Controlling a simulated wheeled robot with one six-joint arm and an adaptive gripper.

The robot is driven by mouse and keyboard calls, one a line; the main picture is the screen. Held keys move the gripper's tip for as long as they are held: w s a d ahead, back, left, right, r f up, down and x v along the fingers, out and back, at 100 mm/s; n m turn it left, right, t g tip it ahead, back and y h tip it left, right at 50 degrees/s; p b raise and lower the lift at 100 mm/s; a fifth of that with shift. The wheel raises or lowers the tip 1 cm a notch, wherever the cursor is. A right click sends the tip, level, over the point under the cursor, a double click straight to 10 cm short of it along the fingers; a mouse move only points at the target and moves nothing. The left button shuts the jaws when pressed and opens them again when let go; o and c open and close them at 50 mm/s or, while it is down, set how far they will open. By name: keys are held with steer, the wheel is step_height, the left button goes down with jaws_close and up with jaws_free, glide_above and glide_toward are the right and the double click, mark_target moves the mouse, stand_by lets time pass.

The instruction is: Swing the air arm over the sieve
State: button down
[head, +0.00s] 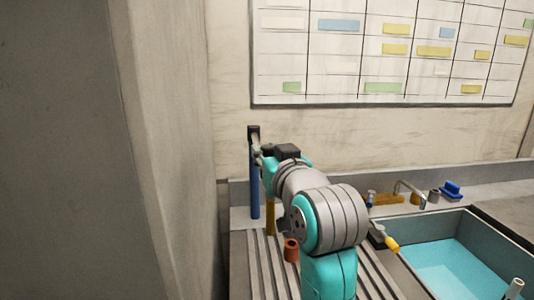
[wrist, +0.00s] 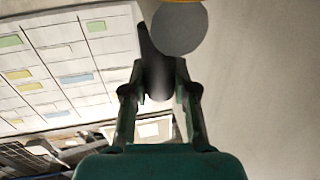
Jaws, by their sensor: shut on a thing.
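My gripper (wrist: 158,88) is shut on a dark grey bar in the wrist view, which I take to be the air arm (wrist: 150,48). In the head view my gripper (head: 262,153) is at the top of a tall blue post (head: 255,190) with a black cap (head: 253,131). My own arm hides most of the air arm there. I cannot make out the sieve in either view.
A sink (head: 440,265) with blue water is at the right. A yellow-tipped tap or nozzle (head: 391,244) is at its left edge. An orange cylinder (head: 291,250) and a yellow post (head: 270,217) stand by the ribbed drainboard (head: 257,270). A wall (head: 165,150) is close on the left.

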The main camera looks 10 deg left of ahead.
steer(key=w+d, duration=0.6)
steer(key=d, duration=0.6)
steer(key=c, duration=0.9)
jaws_free()
steer(key=v, duration=1.2)
steer(key=shift+f, duration=0.1)
